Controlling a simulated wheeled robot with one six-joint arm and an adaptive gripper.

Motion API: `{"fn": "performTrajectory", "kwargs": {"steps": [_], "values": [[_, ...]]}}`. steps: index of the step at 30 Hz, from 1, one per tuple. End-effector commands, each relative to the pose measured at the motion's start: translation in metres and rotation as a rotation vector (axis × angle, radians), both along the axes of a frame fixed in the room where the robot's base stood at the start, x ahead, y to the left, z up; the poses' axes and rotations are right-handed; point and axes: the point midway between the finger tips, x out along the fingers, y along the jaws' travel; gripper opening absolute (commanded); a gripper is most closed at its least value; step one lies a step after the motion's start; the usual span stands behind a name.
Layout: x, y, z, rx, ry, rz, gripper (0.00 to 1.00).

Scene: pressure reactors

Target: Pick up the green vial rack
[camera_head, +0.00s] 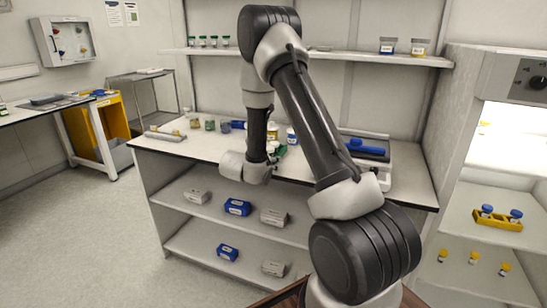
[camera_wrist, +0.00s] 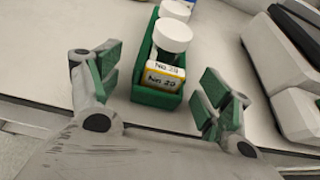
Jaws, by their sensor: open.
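The green vial rack (camera_wrist: 153,98) stands on the white counter in the wrist view. My gripper (camera_wrist: 160,80) is open, with one green-padded finger on each side of the rack's near end and a visible gap on both sides.
A balance-like device (camera_head: 370,150) with a blue object on it stands right of the rack. A shelf (camera_head: 300,53) runs above; boxes (camera_head: 237,207) sit below.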

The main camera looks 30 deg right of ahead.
Motion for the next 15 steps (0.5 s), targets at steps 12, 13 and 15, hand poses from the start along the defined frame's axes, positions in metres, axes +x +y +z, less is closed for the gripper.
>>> {"fn": "performTrajectory", "kwargs": {"steps": [12, 13, 15], "values": [[-0.0002, 0.0003, 0.0004, 0.0, 0.0, 0.0, 0.31], [-0.0002, 0.0003, 0.0004, 0.0, 0.0, 0.0, 0.26], [0.0, 0.0003, 0.0007, -0.001, -0.001, 0.0, 0.26]]}}
